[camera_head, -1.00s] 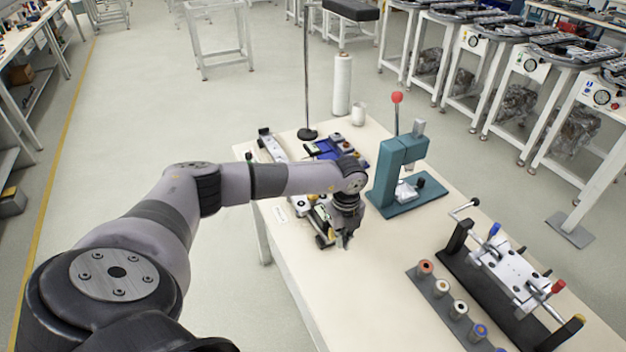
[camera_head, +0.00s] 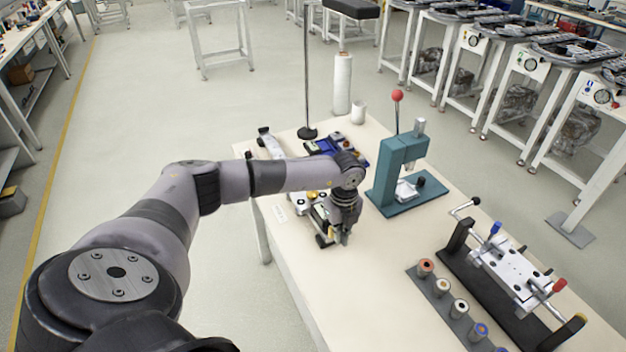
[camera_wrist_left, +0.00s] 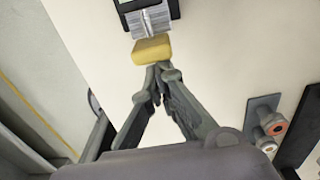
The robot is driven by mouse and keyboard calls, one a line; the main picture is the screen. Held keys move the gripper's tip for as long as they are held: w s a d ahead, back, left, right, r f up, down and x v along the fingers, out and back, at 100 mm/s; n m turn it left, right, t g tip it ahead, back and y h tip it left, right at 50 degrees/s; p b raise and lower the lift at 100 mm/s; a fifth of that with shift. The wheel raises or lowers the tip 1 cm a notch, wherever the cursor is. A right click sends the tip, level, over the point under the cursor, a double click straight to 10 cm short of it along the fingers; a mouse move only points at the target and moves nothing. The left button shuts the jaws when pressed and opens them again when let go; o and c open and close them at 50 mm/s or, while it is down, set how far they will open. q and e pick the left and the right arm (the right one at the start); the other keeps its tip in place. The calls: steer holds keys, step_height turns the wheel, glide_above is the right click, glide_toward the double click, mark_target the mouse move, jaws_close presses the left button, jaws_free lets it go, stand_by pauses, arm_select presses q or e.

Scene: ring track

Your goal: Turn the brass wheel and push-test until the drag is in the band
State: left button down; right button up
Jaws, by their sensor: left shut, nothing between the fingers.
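My left gripper (camera_head: 342,238) is shut and empty, low over the near-left part of the pale bench (camera_head: 300,262). In the left wrist view its fingertips (camera_wrist_left: 160,74) meet just at the near edge of a yellow, brass-coloured block (camera_wrist_left: 151,48). Whether they touch it I cannot tell. Beyond the block is a ribbed silver cylinder (camera_wrist_left: 152,20) on a dark device. In the head view a small device (camera_head: 321,222) is partly hidden by my wrist, and a gold round part (camera_head: 312,196) shows beside my forearm. Which part is the brass wheel is unclear. My right gripper is out of view.
A teal press (camera_head: 399,170) with a red-knobbed lever stands to the right. A row of bushings (camera_head: 442,287) and a clamp fixture (camera_head: 512,270) are nearer right. A white roll (camera_head: 342,85) and a cup (camera_head: 358,113) stand behind. The bench's front middle is clear.

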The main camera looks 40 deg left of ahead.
mark_target(320, 207)
arm_select(q)
steer(key=shift+w+a+b, duration=0.4)
steer(key=shift+a+b, duration=0.1)
steer(key=shift+a, duration=0.5)
steer(key=shift+w+a+b, duration=0.4)
steer(key=shift+a+b, duration=0.15)
steer(key=shift+a, duration=0.4)
steer(key=shift+w+a+b, duration=0.4)
steer(key=shift+a+b, duration=0.1)
steer(key=shift+a, duration=0.5)
steer(key=shift+w+a+b, duration=0.35)
steer(key=shift+a+b, duration=0.2)
steer(key=shift+a, duration=0.3)
steer(key=shift+w+a+b, duration=0.4)
steer(key=shift+a+b, duration=0.1)
steer(key=shift+a, duration=0.3)
steer(key=shift+w+a+b, duration=0.35)
steer(key=shift+a+b, duration=0.2)
steer(key=shift+a, duration=0.3)
steer(key=p, duration=0.1)
steer(key=d+r+p, duration=0.1)
steer(key=p, duration=0.1)
steer(key=shift+s+d+r, duration=0.25)
steer(key=shift+s+r, duration=0.05)
steer(key=shift+s, duration=0.1)
steer(key=shift+s+d+r+p, duration=0.15)
steer(key=shift+d+r+p, duration=0.1)
steer(key=shift+d+p, duration=0.3)
